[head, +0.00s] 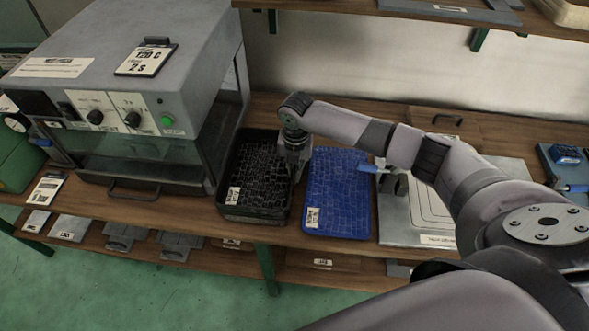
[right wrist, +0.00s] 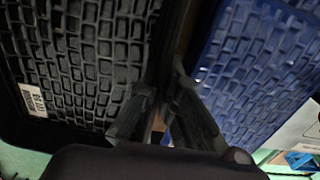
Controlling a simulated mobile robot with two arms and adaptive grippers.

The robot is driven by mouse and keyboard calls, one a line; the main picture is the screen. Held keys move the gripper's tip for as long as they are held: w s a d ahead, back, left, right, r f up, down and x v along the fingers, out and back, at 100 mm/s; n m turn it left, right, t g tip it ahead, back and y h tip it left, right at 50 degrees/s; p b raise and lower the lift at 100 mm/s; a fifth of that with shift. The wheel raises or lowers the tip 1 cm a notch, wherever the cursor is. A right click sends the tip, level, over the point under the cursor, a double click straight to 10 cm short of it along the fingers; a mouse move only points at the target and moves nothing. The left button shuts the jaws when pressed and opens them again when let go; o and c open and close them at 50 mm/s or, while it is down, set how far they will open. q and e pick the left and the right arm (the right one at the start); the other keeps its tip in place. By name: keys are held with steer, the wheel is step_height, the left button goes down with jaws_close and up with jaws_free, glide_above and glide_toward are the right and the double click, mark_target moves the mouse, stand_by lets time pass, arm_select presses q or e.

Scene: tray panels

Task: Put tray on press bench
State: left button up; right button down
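A black tray (head: 236,205) with a block-patterned panel and a white label lies on the wooden bench, right of the grey press machine (head: 160,80). A blue panel (head: 335,200) with a similar pattern lies just right of it. My right gripper (head: 292,168) points down at the black tray's right edge. In the right wrist view its fingers (right wrist: 163,100) straddle the rim between the black tray (right wrist: 75,70) and the blue panel (right wrist: 260,65). Whether they press on the rim is unclear. My left gripper is in neither view.
A pale metal plate (head: 405,232) lies right of the blue panel, partly behind my right arm. A shelf (head: 400,10) hangs above the bench. Several grey plates lie along the lower shelf. A blue tray (head: 562,165) stands at the far right.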

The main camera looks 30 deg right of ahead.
steer(key=shift+f, duration=0.4)
stand_by(0.4)
steer(key=shift+s+a+f+b, duration=0.1)
steer(key=shift+s+f+b, duration=0.25)
steer(key=shift+f, duration=0.1)
stand_by(0.6)
steer(key=c, duration=1.7)
jaws_free()
steer(key=shift+w+f, duration=0.1)
steer(key=shift+w, duration=0.05)
steer(key=shift+w+r, duration=0.1)
steer(key=shift+r, duration=0.3)
step_height(320, 180, up, 12)
steer(key=shift+f, duration=0.25)
